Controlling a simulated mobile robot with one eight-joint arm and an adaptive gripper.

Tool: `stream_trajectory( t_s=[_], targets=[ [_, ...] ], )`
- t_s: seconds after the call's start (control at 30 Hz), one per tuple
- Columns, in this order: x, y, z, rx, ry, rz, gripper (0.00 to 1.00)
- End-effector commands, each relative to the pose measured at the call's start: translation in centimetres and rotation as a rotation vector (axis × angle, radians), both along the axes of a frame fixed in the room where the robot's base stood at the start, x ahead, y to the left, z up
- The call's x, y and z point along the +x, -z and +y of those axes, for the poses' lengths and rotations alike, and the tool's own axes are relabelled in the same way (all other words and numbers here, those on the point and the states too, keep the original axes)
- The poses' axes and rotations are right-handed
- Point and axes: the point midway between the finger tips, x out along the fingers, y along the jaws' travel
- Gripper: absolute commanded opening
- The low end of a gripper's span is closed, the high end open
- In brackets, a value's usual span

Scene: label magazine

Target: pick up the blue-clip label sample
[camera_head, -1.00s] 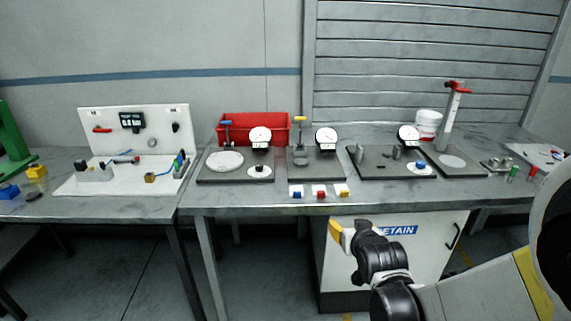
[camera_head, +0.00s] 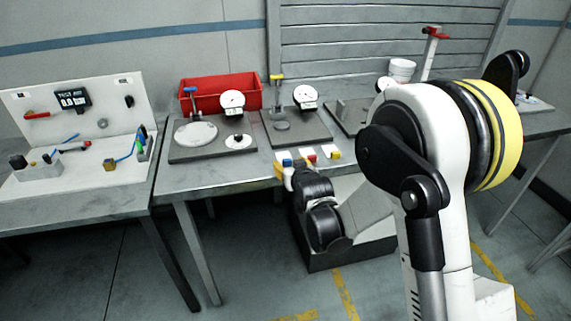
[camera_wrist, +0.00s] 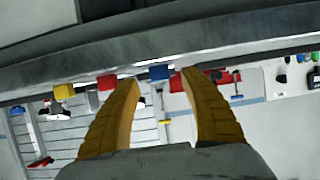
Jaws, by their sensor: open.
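The blue-clip label sample (camera_head: 287,162) is at the front edge of the middle table, leftmost of a row of three in the head view. In the wrist view its blue clip (camera_wrist: 160,72) shows between and beyond my two orange-yellow fingertips. My gripper (camera_head: 281,172) is at the table's front edge, close to the blue clip. The wrist view shows my gripper (camera_wrist: 161,82) open with nothing between the fingers. I cannot tell the exact gap to the clip. The sample's label is mostly hidden.
The red-clip sample (camera_head: 311,156) and yellow-clip sample (camera_head: 335,154) lie close to the right of the blue one. Gauge plates (camera_head: 210,140) and a red bin (camera_head: 220,95) stand behind. The table edge (camera_wrist: 230,40) crosses the wrist view.

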Motion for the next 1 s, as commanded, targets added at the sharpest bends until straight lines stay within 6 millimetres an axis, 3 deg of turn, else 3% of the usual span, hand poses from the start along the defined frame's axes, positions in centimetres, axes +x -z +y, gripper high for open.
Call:
stream_trajectory(
  t_s=[0.17,0.43,0.57,0.6,1.0],
  targets=[
    [2.2,1.1,0.6,0.0,0.0,0.0,0.52],
    [2.5,1.1,0.6,0.0,0.0,0.0,0.52],
    [2.5,1.1,0.6,0.0,0.0,0.0,0.14],
    [2.5,1.1,0.6,0.0,0.0,0.0,0.1],
    [2.5,0.9,0.6,0.0,0.0,0.0,0.1]
  ],
)
